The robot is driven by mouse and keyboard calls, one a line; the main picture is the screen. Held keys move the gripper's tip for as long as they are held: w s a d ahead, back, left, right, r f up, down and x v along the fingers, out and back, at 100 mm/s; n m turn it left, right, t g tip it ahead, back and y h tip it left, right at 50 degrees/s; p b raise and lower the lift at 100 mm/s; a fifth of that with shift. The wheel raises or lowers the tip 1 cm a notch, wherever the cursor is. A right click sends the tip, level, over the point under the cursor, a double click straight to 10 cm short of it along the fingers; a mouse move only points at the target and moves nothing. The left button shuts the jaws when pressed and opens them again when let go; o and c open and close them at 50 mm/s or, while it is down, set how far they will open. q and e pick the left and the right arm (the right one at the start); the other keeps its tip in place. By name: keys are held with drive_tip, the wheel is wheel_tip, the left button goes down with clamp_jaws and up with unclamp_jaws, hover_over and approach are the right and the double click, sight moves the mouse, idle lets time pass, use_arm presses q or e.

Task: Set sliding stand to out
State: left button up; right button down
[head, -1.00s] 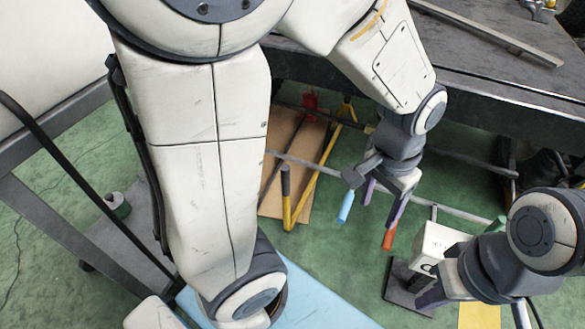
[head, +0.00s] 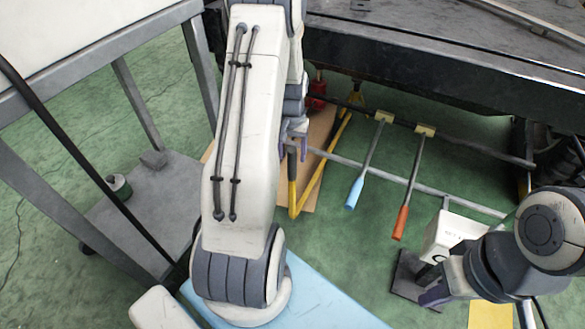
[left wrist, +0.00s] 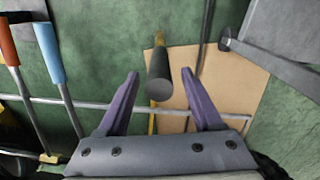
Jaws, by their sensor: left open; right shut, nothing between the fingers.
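I take the yellow bar frame with a dark grip to be the sliding stand. Its yellow bar (head: 325,168) lies low at the table's front, over a brown board. Its dark grip (left wrist: 159,75) points up at the left wrist camera. My left gripper (head: 295,148) is at the grip's upper end, partly hidden by my arm. In the left wrist view its purple fingers are open, one on each side of the grip, with gaps showing. My right gripper (head: 434,297) is at the lower right, shut and empty, mostly hidden by its own wrist.
A blue-handled lever (head: 355,192) and a red-handled lever (head: 401,222) stick out near a grey rail (head: 440,192). A white box (head: 450,236) on a dark base stands beside my right gripper. A grey trolley frame (head: 150,205) is at left.

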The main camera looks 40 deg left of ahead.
sight(292, 164)
use_arm(q)
wheel_tip(292, 164, down, 5)
drive_tip(key=shift+r+b, duration=0.1)
drive_tip(key=shift+b, duration=0.85)
clamp_jaws()
idle(0.7)
